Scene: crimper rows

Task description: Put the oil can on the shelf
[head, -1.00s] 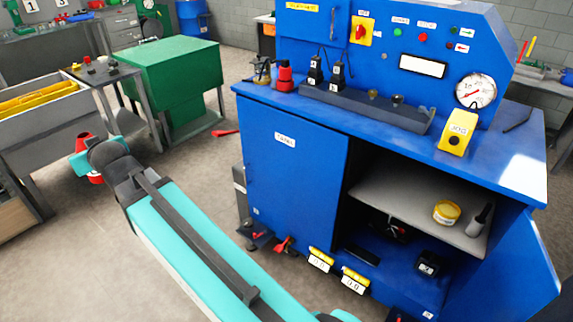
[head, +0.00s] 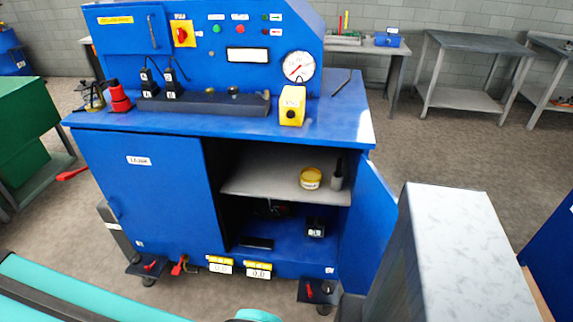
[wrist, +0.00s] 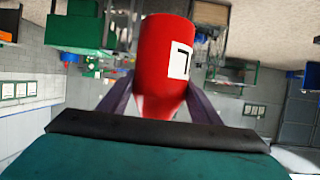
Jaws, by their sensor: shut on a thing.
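My gripper (wrist: 160,88) is shut on a red can (wrist: 158,50) with a white label bearing a dark mark, taken to be the oil can. Its dark fingers press on both sides of the can in the wrist view. The gripper and can are outside the head view, where only part of my arm shows at bottom left. The shelf (head: 245,183) is a grey board inside the blue cabinet (head: 150,185), right of its closed door. The cabinet's right door (head: 370,225) stands open. A yellow tin (head: 310,178) and a dark-topped grey bottle (head: 337,175) stand at the shelf's right side.
The shelf's left part is bare. Below it, a black box (head: 316,227) and a flat dark item (head: 257,243) lie on the cabinet floor. A red bottle (head: 119,97) stands on the cabinet top. A pale-topped block (head: 455,230) rises at right, near the open door.

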